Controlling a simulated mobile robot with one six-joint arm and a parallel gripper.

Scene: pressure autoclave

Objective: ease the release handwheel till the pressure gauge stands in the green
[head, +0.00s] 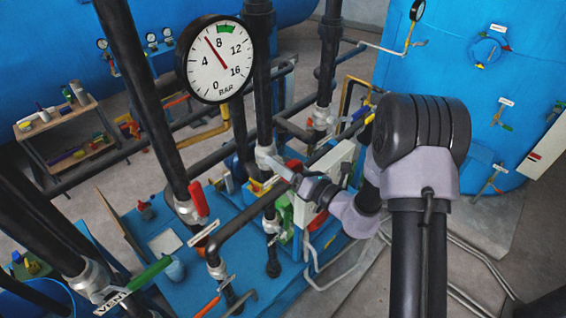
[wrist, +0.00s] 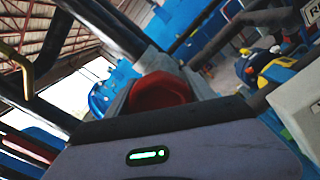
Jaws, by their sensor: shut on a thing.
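The pressure gauge (head: 214,75) is a large white dial at the upper left of the head view. Its red needle points to the upper left, between 4 and 8, left of the green band (head: 219,28). A red, rounded knob-like part, seemingly the release handwheel (wrist: 160,92), is in the middle of the wrist view, between the grey fingers of my gripper (wrist: 165,80). My gripper is shut on it. In the head view my gripper (head: 292,176) reaches left into the pipework, and its grip on the wheel is hard to make out there.
Dark pipes cross close around my gripper. A red lever (head: 200,199) and a green VENT lever (head: 148,272) stand at the left. A white box (head: 333,165) is just behind my gripper. A big blue tank (head: 460,60) stands at right; grey floor is free beside it.

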